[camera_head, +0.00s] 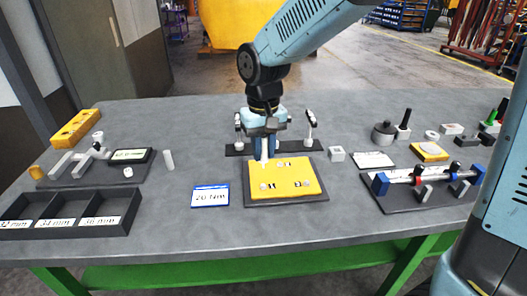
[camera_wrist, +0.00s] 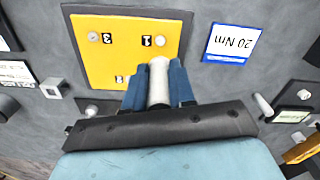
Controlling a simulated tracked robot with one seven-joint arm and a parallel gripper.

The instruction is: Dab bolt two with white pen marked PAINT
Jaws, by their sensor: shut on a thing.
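My gripper (camera_head: 264,150) is shut on a white pen (camera_head: 264,148), held upright with its tip down. The pen also shows between the blue fingers in the wrist view (camera_wrist: 159,82); no PAINT marking is readable. Below is a yellow plate (camera_head: 290,192) on a dark base, with small pale bolts and small labels. In the wrist view, one bolt (camera_wrist: 160,41) lies just beyond the pen tip and another (camera_wrist: 93,37) is farther left. The label numbers are too small to read surely, so I cannot tell which is bolt two. Contact of the tip is unclear.
A dark rack with two uprights (camera_head: 310,125) stands behind the plate. A 20 Nm card (camera_head: 210,196) lies left of it, a small grey block (camera_head: 337,154) right. A blue-ended fixture (camera_head: 420,180) is at right, a compartment tray (camera_head: 65,212) at left. The front bench is clear.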

